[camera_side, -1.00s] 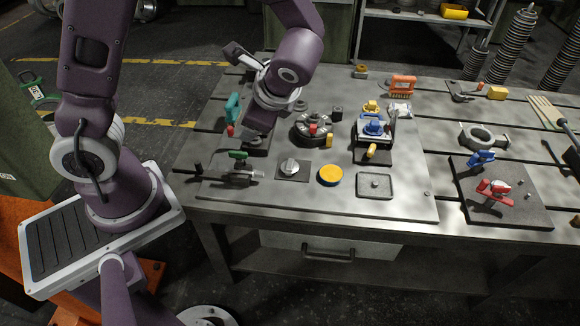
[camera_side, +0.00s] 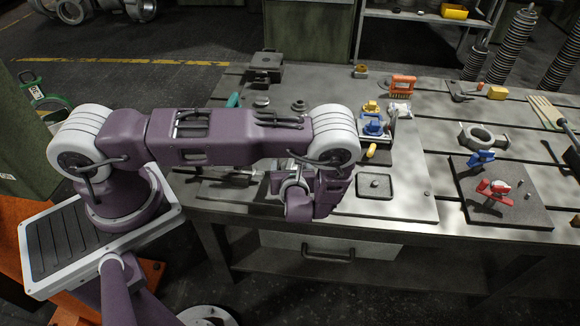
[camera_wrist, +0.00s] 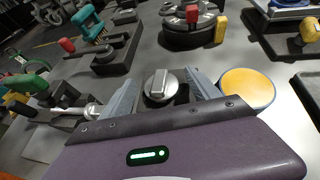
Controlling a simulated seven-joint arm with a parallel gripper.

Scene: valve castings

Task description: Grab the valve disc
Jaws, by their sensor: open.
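The valve disc (camera_wrist: 160,84), a silver round piece with a raised bar across its top, sits on a dark pad in the middle of the wrist view. In the side view it is hidden by my arm. My gripper (camera_wrist: 163,77) is open, with one finger on the left of the disc and the other on its right. I cannot tell whether the fingers touch it. In the side view my gripper (camera_side: 283,178) is low over the front of the bench, partly covered by my wrist.
A yellow round piece (camera_wrist: 248,86) lies close to the right finger. A green-handled valve fitting (camera_wrist: 50,100) is close on the left. Behind stands a dark round fixture (camera_wrist: 188,32) with red and yellow parts. A shallow grey tray (camera_side: 375,194) lies farther right.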

